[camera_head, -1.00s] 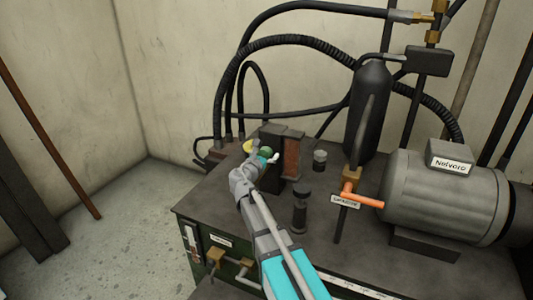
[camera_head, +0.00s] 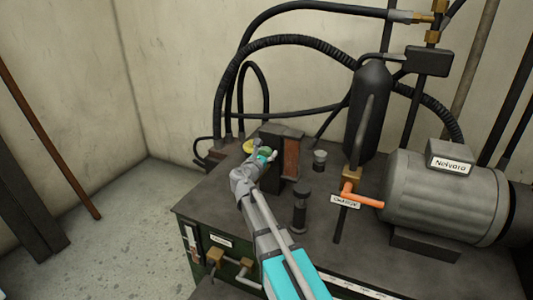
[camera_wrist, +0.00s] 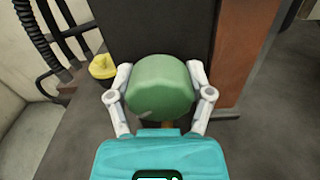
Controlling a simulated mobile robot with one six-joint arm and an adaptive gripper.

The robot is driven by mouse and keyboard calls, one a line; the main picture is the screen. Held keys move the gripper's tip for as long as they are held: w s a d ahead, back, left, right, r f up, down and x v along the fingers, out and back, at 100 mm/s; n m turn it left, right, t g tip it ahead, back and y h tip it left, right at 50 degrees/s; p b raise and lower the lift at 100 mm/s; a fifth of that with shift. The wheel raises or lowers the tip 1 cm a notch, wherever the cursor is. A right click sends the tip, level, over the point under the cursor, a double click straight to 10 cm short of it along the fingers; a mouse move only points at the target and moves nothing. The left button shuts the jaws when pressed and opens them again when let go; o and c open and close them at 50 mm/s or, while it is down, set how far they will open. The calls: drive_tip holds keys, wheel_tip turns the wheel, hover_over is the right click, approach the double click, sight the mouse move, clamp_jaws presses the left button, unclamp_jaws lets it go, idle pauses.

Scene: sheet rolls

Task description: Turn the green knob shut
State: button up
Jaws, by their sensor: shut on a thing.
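The green knob (camera_wrist: 160,90) fills the middle of the wrist view, in front of a dark block. My gripper (camera_wrist: 160,88) has one finger on each side of it and is shut on it. In the head view the green knob (camera_head: 264,153) is small and partly hidden by my gripper (camera_head: 260,152). The knob's stem shows only as a small brass-coloured bit below it in the wrist view.
A yellow knob (camera_wrist: 103,67) is close by on the left. A dark block with a rust-brown side (camera_head: 291,158) stands just right of the green knob. A small grey cup (camera_head: 320,160), a black post (camera_head: 300,208) and an orange-handled valve (camera_head: 362,198) are further right. Hoses run behind.

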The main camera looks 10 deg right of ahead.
drive_tip(key=shift+m, duration=0.4)
drive_tip(key=m, duration=1.1)
drive_tip(key=shift+w+m, duration=0.1)
drive_tip(key=shift+m, duration=0.3)
drive_tip(key=m, duration=0.6)
drive_tip(key=shift+r, duration=0.1)
drive_tip(key=m, duration=0.6)
drive_tip(key=o, duration=1.1)
drive_tip(key=shift+o, duration=0.2)
